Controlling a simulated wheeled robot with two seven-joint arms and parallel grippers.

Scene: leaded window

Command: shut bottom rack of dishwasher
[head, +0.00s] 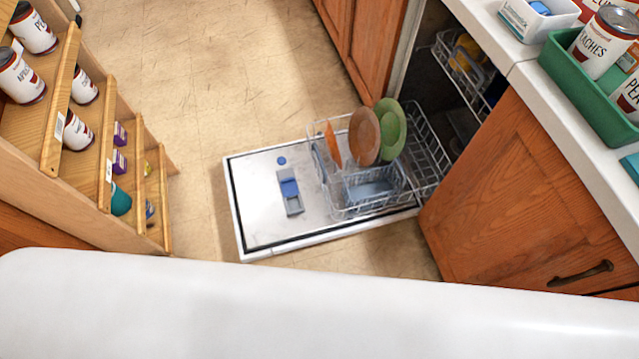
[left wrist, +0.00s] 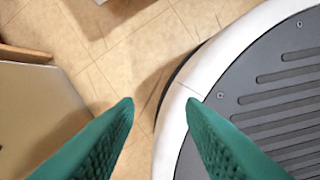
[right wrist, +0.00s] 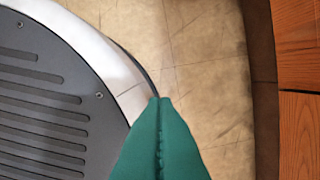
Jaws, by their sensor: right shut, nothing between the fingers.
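The dishwasher door (head: 262,222) lies open and flat near the floor. The bottom rack (head: 345,205) is pulled out over the door, with its far end at the dishwasher opening. An orange plate (head: 333,144), a brown plate (head: 364,137) and a green plate (head: 391,129) stand in it. Neither gripper shows in the head view. In the left wrist view my left gripper (left wrist: 160,103) is open and empty, above the floor and my base. In the right wrist view my right gripper (right wrist: 164,102) is shut and empty, above the floor beside my base.
The upper rack (head: 462,65) is inside the dishwasher. A wooden cabinet (head: 525,195) and a white counter (head: 570,110) with a green bin (head: 590,95) stand at the right. A shelf (head: 105,165) with cans is at the left. The floor (head: 215,70) beyond the door is clear.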

